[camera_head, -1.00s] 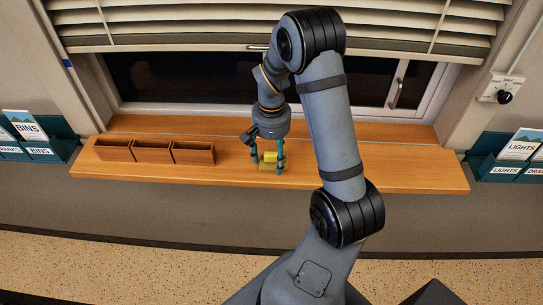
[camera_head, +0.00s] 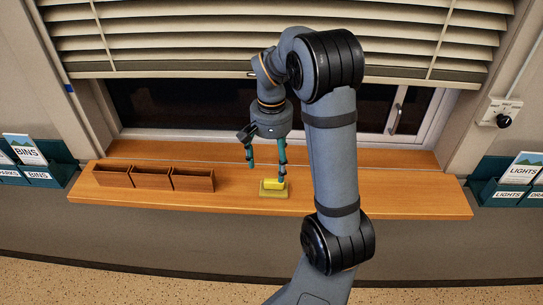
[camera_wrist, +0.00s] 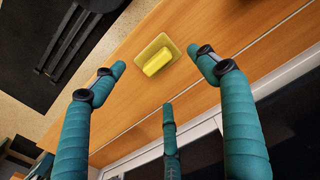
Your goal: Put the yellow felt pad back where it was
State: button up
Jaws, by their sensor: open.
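The yellow felt pad (camera_head: 274,184) looks like a small bright yellow block. It lies flat on a wider, dull-yellow square base (camera_head: 265,194) on the wooden sill, right of the brown boxes. In the wrist view the pad (camera_wrist: 157,62) sits within the outline of the base (camera_wrist: 142,51). My gripper (camera_head: 266,171) is open and empty, with its fingers pointing down, above and slightly left of the pad. In the wrist view its three teal fingers (camera_wrist: 156,70) are spread, and none visibly holds the pad.
Three open brown boxes (camera_head: 151,176) stand in a row on the left of the sill (camera_head: 390,200). The right of the sill is clear. A window and blind (camera_head: 420,45) are behind. Card holders (camera_head: 40,178) hang at both sides.

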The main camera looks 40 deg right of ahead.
aim_at(271, 179)
jog(key=shift+r, duration=1.65)
jog(key=shift+f, duration=0.15)
notch_tip(271, 179, down, 12)
jog(key=shift+s+r+p, duration=0.1)
jog(key=shift+p, duration=0.7)
jog(key=shift+r, duration=0.25)
jog(key=shift+w+d+r+b, duration=0.1)
jog(key=shift+w+r+b, duration=0.15)
jog(key=shift+b, duration=0.05)
jog(key=shift+s+r, duration=0.1)
jog(key=shift+r, duration=0.8)
jog(key=shift+f, duration=0.1)
